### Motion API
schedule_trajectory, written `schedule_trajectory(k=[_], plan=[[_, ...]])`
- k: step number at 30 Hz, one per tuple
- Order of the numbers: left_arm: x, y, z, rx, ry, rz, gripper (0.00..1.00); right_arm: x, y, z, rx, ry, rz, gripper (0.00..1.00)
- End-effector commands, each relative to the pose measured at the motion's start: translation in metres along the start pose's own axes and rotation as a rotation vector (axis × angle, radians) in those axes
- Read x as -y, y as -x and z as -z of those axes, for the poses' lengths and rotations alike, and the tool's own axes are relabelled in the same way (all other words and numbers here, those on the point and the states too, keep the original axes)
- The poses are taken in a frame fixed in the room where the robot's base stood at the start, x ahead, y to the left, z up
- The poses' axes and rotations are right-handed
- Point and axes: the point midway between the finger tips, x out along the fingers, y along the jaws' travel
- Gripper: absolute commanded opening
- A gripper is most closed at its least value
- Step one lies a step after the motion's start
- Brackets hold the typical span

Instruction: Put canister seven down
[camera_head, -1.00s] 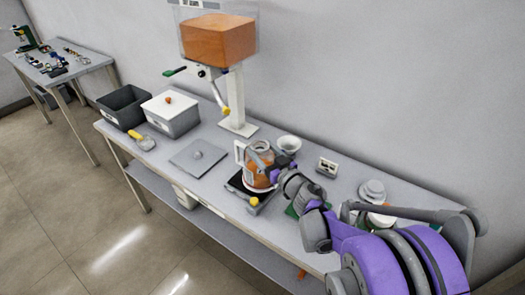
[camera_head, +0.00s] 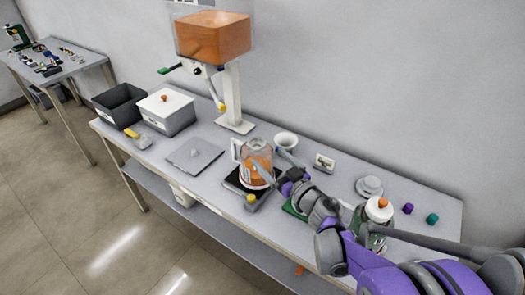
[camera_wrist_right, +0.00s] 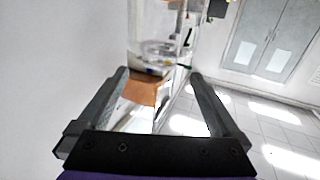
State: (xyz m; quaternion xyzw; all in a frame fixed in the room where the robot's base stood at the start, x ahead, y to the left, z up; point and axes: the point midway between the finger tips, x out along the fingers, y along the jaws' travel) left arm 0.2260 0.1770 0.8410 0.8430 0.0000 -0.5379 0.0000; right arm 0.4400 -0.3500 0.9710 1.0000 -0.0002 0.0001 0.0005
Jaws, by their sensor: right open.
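The clear canister (camera_head: 257,152) with orange contents and a pale handle on its left stands upright on a dark square stand (camera_head: 234,185) near the middle of the bench. I cannot read a number on it. My right gripper (camera_head: 273,163) is open at the canister's right side, one finger reaching across its front and the other behind. In the right wrist view the open fingers (camera_wrist_right: 158,88) stand wide apart, with clear walls and an orange patch beyond them. Whether a finger touches the canister is unclear. My left gripper is not in view.
A hopper (camera_head: 213,38) on a post stands behind. A grey plate (camera_head: 194,154), a white-lidded box (camera_head: 165,112) and a dark bin (camera_head: 122,105) are to the left. A white bowl (camera_head: 286,141) is behind the canister. An orange-capped jar (camera_head: 379,208) stands right, near my arm.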

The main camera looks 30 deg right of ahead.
Motion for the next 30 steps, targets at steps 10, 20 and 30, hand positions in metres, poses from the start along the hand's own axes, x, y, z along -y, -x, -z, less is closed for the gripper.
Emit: schedule_trajectory(k=[10, 20, 30], plan=[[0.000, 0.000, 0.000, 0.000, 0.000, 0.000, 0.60, 0.000, 0.049, 0.000, -0.001, -0.001, 0.000, 1.00], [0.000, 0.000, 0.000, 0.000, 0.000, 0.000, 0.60, -0.001, 0.048, 0.015, -0.019, 0.010, -0.126, 1.00], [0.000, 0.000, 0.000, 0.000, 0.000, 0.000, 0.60, 0.058, 0.109, -0.064, 0.568, -0.030, -0.374, 1.00]])
